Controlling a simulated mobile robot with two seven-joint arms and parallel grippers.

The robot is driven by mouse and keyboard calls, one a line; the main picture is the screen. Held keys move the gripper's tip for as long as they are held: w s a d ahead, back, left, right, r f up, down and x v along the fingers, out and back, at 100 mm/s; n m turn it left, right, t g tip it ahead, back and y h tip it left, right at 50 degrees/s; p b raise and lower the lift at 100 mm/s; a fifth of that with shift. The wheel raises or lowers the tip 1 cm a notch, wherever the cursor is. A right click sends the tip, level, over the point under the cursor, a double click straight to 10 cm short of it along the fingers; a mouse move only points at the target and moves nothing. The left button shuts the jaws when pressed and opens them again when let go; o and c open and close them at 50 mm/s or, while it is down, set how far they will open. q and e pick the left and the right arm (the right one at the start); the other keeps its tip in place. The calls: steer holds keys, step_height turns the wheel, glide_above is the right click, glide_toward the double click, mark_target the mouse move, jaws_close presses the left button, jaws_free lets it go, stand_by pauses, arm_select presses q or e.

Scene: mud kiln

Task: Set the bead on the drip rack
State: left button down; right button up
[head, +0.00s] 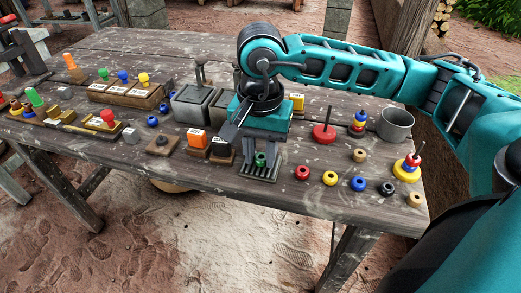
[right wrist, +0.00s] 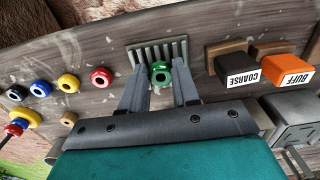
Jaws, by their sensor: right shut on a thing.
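The green bead (head: 261,160) is between the fingertips of my right gripper (head: 261,156); it also shows in the right wrist view (right wrist: 160,73), with a finger on each side. My right gripper is shut on it. The drip rack (head: 258,175) is a small grey slatted rack near the table's front edge. It also shows in the right wrist view (right wrist: 142,53). The bead is over the rack's slats, toward its gripper-side edge in the wrist view. I cannot tell whether it touches the slats. My left gripper is not in view.
Loose beads, including red (head: 302,173), yellow (head: 330,178) and blue (head: 358,184), lie right of the rack. Black COARSE (head: 222,146) and orange BUFF (head: 197,139) blocks stand left. A red-based peg (head: 324,134) and metal cup (head: 396,124) stand farther right.

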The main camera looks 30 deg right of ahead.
mark_target(261, 159)
steer(key=o, duration=1)
steer(key=shift+r+p, duration=0.35)
steer(key=shift+p, duration=0.1)
step_height(261, 159, up, 12)
steer(key=shift+f+p, duration=0.2)
steer(key=shift+p, duration=1)
